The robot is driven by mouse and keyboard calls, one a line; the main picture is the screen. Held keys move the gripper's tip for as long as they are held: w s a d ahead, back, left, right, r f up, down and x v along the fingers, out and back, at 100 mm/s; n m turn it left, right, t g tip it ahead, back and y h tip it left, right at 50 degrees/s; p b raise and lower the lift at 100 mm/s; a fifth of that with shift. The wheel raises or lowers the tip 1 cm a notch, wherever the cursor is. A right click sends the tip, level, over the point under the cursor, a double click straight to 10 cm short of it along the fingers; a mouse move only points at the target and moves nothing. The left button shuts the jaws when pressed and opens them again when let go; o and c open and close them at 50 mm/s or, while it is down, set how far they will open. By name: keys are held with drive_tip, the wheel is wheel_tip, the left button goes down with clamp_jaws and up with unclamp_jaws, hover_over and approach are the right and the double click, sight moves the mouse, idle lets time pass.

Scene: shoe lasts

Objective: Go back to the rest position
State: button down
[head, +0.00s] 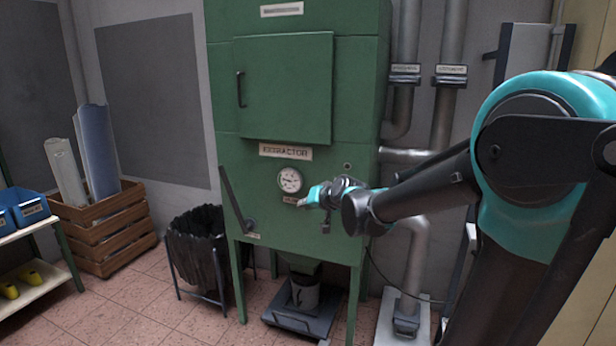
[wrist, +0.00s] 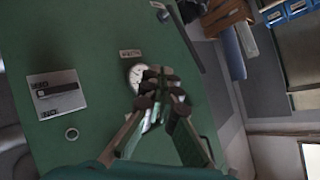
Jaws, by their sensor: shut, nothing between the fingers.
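My arm reaches in from the right in the head view, toward the front of a green extractor cabinet (head: 230,165). My gripper (head: 306,201) is small there, near the round gauge (head: 290,180), and its fingers are hard to make out. In the wrist view my gripper (wrist: 162,84) is shut and empty, with its dark fingertips together. The fingertips overlap the edge of the white gauge (wrist: 137,76) in that view. I cannot tell how far they are from the cabinet face (wrist: 100,85).
A black bin (head: 198,250) stands left of the cabinet, beside a wooden crate (head: 105,235) of rolls. A shelf with blue bins (head: 25,210) is at far left. Grey pipes (head: 412,260) run right of the cabinet. Tiled floor is clear in front of the bin.

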drive_tip(key=s+d+f+g+h, duration=0.3)
drive_tip(key=s+d+f, duration=0.7)
drive_tip(key=s, duration=0.3)
drive_tip(key=s+d+f+g+h, duration=0.3)
drive_tip(key=s+d+f, duration=0.7)
drive_tip(key=s, duration=0.4)
drive_tip(key=shift+s+f, duration=0.25)
drive_tip(key=shift+f, duration=0.2)
drive_tip(key=shift+d, duration=0.1)
